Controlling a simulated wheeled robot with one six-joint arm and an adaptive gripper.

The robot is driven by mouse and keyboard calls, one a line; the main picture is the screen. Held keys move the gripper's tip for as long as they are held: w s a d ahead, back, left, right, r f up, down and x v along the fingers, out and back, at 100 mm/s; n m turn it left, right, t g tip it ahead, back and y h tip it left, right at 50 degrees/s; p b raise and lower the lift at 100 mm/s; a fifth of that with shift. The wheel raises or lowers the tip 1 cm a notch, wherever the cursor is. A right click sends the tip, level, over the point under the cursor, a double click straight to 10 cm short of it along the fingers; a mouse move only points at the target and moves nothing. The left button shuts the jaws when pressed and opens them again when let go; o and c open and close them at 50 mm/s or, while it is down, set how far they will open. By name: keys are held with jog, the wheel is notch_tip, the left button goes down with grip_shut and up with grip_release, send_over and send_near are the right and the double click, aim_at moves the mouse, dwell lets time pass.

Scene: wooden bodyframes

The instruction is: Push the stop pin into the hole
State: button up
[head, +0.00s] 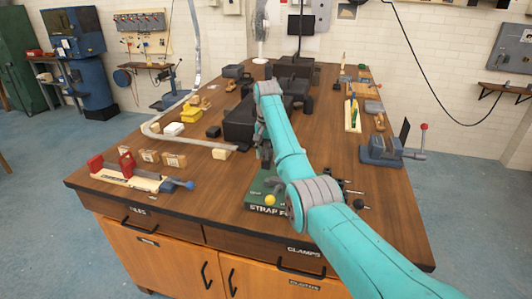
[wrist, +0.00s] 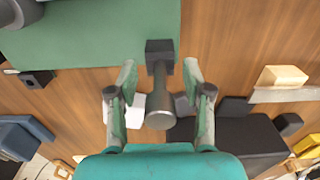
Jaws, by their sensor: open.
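The stop pin (wrist: 160,82) appears to be the dark grey pin with a round head in the wrist view. It meets a dark square block (wrist: 160,48) at the edge of a green base (wrist: 90,35). How deep it sits in the hole is hidden. My gripper (wrist: 159,76) is open, with one finger on each side of the pin and a visible gap to both. In the head view, my gripper (head: 264,152) is low by the green base (head: 258,208), and my arm covers part of that base.
A yellow ball (head: 270,200) shows at the green base's front. Black blocks (head: 240,122) stand behind. Bare wood (head: 215,185) lies left of the base.

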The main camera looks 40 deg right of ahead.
grip_shut()
jog(key=shift+r, duration=0.2)
dwell(0.3)
jog(key=shift+r, duration=2.75)
